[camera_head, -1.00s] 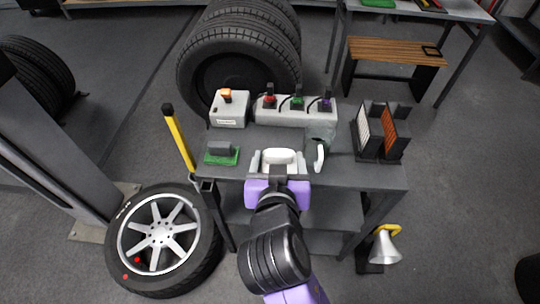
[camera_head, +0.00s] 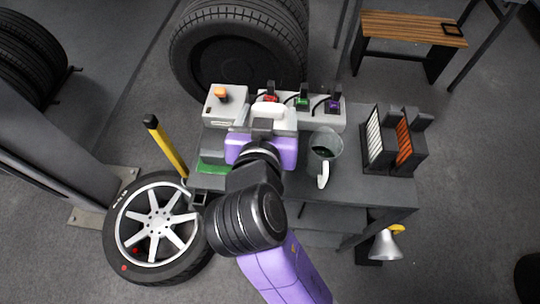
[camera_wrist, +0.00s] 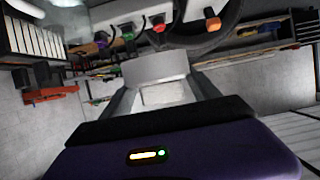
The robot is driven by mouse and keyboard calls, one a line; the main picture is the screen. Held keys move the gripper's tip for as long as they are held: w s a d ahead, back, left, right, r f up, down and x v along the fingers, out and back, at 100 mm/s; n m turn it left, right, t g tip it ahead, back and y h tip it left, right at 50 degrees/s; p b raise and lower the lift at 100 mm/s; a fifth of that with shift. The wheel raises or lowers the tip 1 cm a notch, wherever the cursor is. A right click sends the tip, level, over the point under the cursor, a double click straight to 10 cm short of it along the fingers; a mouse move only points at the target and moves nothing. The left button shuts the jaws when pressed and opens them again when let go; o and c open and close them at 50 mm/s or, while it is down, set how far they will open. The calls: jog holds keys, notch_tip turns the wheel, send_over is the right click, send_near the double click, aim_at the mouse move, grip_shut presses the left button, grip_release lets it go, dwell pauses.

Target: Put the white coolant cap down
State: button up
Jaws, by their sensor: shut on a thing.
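The white coolant cap (camera_head: 270,108) is between the fingers of my gripper (camera_head: 272,122), over the back part of the dark workbench, in front of the switch box. My gripper is shut on it. In the wrist view the cap (camera_wrist: 155,68) shows as a pale block between the two grey fingers. My gripper hides the bench under the cap, and I cannot tell how high it is held.
A clear jug (camera_head: 324,148) stands close right of my gripper. A grey box with an orange button (camera_head: 226,105) is at left, beside a long switch box (camera_head: 328,114). A green pad (camera_head: 212,168) lies front left. Filter-like panels (camera_head: 392,140) stand at right. The bench front right (camera_head: 370,188) is clear.

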notch_tip(320, 180, down, 19)
dwell(0.5)
jog(key=shift+f, duration=0.2)
jog(key=o, duration=1.4)
jog(key=shift+r, duration=0.1)
jog(key=shift+r, duration=0.1)
jog(key=b+v, duration=0.2)
jog(key=v, duration=1)
